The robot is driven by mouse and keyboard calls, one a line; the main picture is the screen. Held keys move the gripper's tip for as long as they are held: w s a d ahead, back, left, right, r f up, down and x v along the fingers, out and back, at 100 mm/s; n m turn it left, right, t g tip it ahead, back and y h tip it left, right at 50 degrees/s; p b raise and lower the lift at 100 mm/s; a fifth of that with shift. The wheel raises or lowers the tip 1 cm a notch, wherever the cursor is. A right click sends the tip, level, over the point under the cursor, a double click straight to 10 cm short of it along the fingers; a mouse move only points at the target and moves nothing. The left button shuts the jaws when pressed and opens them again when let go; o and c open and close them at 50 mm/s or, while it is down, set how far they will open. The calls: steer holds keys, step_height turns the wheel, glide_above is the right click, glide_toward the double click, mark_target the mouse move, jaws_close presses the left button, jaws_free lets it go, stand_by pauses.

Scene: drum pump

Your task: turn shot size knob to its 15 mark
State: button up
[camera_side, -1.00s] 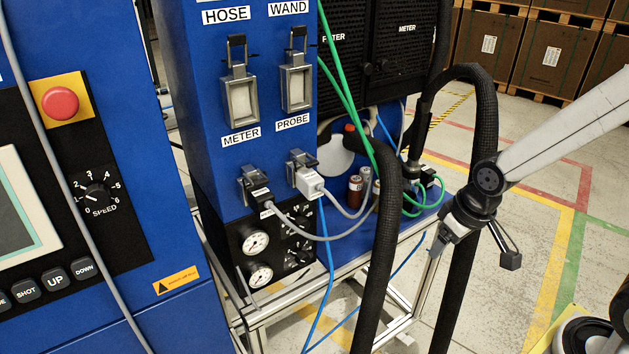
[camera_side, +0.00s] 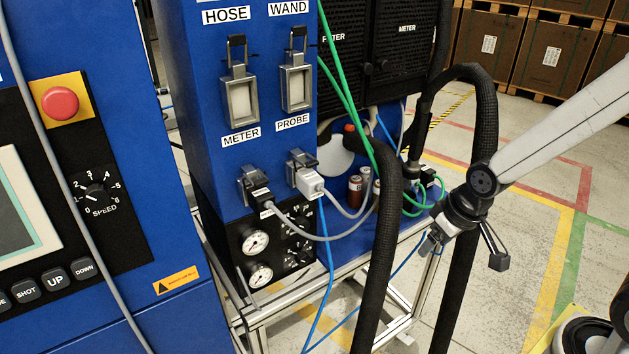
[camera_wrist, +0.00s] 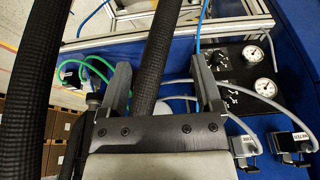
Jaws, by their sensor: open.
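The black gauge panel low on the blue cabinet carries small black knobs (camera_side: 291,231) in the side view. They also show in the wrist view, an upper one (camera_wrist: 219,60) and a lower one (camera_wrist: 228,98). Their labels are too small to read, so I cannot tell which is the shot size knob or where it points. My gripper (camera_side: 430,244) is to the right of the panel, beyond the thick black hose, touching no knob. In the wrist view my gripper (camera_wrist: 161,78) is open, its two fingers apart, with a black hose showing between them.
Thick black hoses (camera_side: 383,270) stand between my gripper and the panel. Grey cables (camera_side: 325,238) loop in front of the knobs. Two gauges (camera_side: 256,242) sit left of the knobs. A separate SPEED knob (camera_side: 97,196) is on the left cabinet.

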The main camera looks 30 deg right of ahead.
steer(key=w+a+f+t, duration=0.3)
steer(key=w+a+t, duration=0.25)
steer(key=w, duration=0.55)
steer(key=t, duration=0.9)
glide_toward(304, 226)
steer(key=shift+w+f, duration=0.15)
steer(key=shift+w, duration=0.85)
steer(key=shift+w, duration=0.1)
steer(key=shift+w, duration=3.8)
jaws_close()
